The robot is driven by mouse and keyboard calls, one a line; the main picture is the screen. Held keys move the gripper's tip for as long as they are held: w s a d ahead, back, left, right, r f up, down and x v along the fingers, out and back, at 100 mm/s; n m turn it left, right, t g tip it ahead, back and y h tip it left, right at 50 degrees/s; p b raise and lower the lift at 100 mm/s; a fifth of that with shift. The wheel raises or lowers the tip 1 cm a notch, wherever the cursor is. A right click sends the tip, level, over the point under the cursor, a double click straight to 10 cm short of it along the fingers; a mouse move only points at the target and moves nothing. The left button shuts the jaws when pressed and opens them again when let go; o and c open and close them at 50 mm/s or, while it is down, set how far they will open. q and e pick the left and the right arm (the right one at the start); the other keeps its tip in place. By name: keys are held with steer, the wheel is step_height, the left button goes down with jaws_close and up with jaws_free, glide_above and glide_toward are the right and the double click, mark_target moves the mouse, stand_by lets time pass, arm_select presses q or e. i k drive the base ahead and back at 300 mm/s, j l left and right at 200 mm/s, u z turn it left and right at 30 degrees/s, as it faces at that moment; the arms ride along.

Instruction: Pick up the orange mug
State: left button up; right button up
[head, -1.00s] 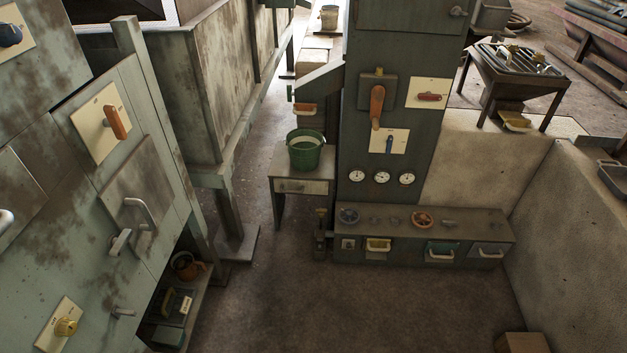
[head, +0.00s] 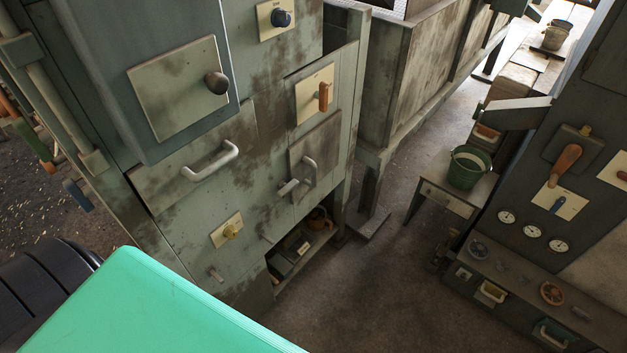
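A small rounded orange-brown object (head: 318,218) sits on the low open shelf at the lower right of the grey-green cabinet. It is small and dark in the head view, and I cannot tell whether it is the orange mug. No other mug can be made out. Neither of my grippers is in view.
The grey-green cabinet (head: 265,150) with handles and knobs fills the left and middle. A green bucket (head: 468,168) stands on a small table (head: 447,198). A gauge panel (head: 545,200) is at right. Floor (head: 370,290) is clear between. A teal surface blocks the lower left.

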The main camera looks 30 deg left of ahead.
mark_target(316, 218)
steer(key=u, duration=0.85)
